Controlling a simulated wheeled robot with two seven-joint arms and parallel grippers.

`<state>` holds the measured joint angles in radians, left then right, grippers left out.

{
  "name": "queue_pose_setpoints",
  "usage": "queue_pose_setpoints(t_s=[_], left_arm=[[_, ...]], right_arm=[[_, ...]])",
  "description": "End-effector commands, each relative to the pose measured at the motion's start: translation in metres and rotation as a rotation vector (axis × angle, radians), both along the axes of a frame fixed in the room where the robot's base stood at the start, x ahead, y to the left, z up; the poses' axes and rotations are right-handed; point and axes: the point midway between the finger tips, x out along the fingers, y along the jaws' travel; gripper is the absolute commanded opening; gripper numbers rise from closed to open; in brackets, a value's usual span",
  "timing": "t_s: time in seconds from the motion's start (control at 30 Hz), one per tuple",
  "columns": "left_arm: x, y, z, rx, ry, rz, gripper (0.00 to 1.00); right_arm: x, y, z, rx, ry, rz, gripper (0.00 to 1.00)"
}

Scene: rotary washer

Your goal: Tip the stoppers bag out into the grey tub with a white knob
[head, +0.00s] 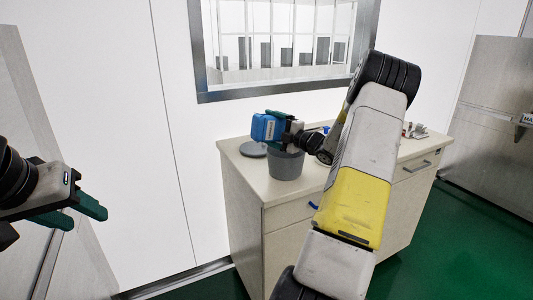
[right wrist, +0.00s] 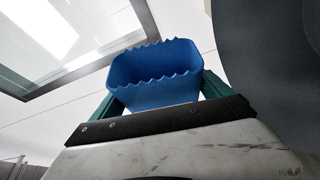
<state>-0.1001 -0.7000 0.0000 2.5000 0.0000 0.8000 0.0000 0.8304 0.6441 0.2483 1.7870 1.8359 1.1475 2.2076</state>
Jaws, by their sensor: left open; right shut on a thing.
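The blue stoppers bag (head: 265,127), with a white label, is held above and a little left of the grey tub (head: 286,165) on the counter. My right gripper (head: 279,121) is shut on the bag. In the right wrist view the bag (right wrist: 155,75) shows a jagged open mouth between the green fingers; no stoppers can be made out inside. The tub's inside is hidden in the head view. A grey round lid (head: 253,149) lies left of the tub; I cannot make out a white knob. My left gripper (head: 86,214) is open and empty, far left of the counter.
The beige counter (head: 240,166) has drawers with handles. Small items (head: 415,131) stand at its right end, behind my right arm. A window (head: 285,75) is in the wall behind. A dark grey curved surface (right wrist: 275,50) fills the right of the wrist view, possibly the tub.

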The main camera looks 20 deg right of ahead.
Motion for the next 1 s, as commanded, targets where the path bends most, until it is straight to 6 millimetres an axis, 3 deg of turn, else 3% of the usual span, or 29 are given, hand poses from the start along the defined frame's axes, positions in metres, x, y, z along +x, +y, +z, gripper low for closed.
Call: queue_pose_setpoints(t_s=[1.0], left_arm=[[0.0000,0.0000,0.0000,0.000,0.000,0.000,0.45]], right_arm=[[0.0007,-0.0081,0.0045,0.136,0.010,-0.001,0.50]])
